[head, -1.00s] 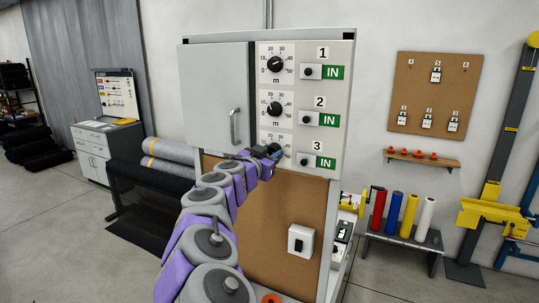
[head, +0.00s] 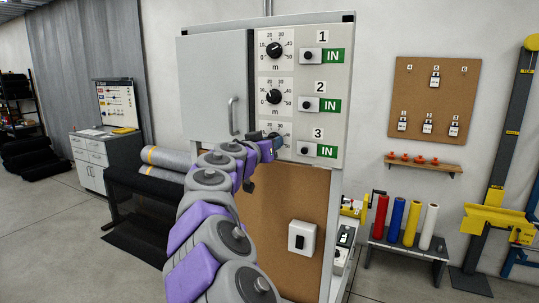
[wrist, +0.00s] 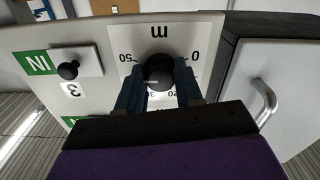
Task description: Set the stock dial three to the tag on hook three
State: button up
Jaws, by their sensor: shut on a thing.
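Stock dial three (head: 286,129) is the lowest dial on the white panel, mostly hidden by my gripper (head: 274,143) in the head view. In the wrist view, which is upside down, its black knob (wrist: 159,70) sits between the two blue fingers of my gripper (wrist: 160,87). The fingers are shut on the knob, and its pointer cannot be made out. The scale around it shows 0 and 50, partly covered. On the corkboard (head: 418,98) a tag (head: 454,130) hangs at lower right, perhaps on hook three; its writing is too small to read.
Dial one (head: 274,50) and dial two (head: 273,97) are above. Beside them are black knobs with green IN signs (head: 327,151). A grey cabinet door with a handle (head: 234,116) is to the left. A shelf with orange items (head: 424,162) hangs below the corkboard.

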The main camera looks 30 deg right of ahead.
jog(key=shift+a+r+n+p, duration=0.1)
jog(key=shift+n+p, duration=1.45)
jog(key=shift+n, duration=1.9)
jog(key=shift+r+n+p, duration=0.1)
jog(key=shift+n+p, duration=1.45)
jog(key=shift+n, duration=1.9)
jog(key=shift+f, duration=0.1)
jog(key=o, duration=1)
jog(key=shift+w+a, duration=0.1)
jog(key=shift+a, duration=0.2)
jog(key=shift+o, duration=0.2)
jog(key=shift+s, duration=0.2)
